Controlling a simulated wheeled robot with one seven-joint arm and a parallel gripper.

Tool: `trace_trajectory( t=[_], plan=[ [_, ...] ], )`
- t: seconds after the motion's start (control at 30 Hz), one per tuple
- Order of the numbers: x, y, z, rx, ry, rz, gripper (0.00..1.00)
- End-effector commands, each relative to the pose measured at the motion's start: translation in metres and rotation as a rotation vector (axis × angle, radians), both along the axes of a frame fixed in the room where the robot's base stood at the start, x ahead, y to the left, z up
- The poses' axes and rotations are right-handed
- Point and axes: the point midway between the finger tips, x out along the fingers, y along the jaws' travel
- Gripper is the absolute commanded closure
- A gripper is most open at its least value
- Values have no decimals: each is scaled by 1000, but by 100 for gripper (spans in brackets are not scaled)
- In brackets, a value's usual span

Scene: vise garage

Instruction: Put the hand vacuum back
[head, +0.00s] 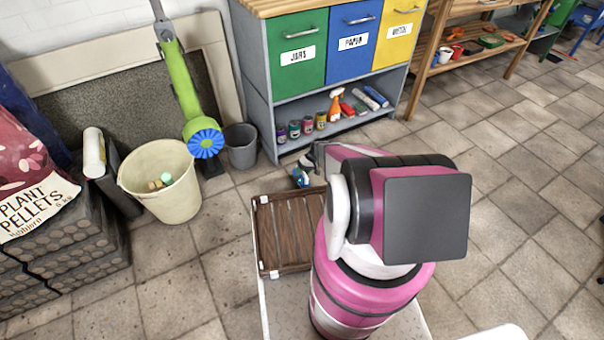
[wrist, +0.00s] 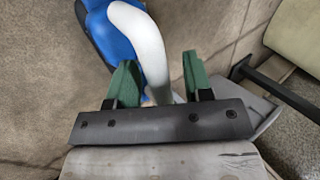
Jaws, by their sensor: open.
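The hand vacuum, blue with a curved white handle (wrist: 150,45), shows at the top of the wrist view. Its white handle passes between my gripper's two green fingers. My gripper (wrist: 160,78) is open, with one finger on each side of the handle; I cannot tell whether either finger touches it. In the head view, a small blue and white part, apparently the hand vacuum (head: 300,176), shows low in front of the grey shelf unit. My arm hides the rest of it and most of my gripper there. No place for keeping the vacuum can be made out.
A slatted brown wooden tray (head: 283,228) lies beside my arm. A cream bucket (head: 165,190) and a grey bin (head: 241,147) stand left of the shelf unit (head: 262,110). A green and blue stick tool (head: 186,85) leans nearby. The tiled floor at right is mostly free.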

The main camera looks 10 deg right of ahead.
Motion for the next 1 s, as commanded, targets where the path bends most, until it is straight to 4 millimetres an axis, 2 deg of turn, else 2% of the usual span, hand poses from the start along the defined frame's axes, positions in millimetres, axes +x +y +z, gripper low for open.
trace_trajectory(
  t=[0.6, 0.83, 0.93, 0.97, 1.0],
  plan=[
    [18, -55, 87, -1, -1, -1, 54],
    [17, -61, 106, -8, 1, -1, 54],
    [3, -53, 140, -48, 6, -9, 54],
    [-4, -49, 154, -68, 8, -14, 54],
    [-15, -43, 177, -101, 11, -23, 54]
  ],
)
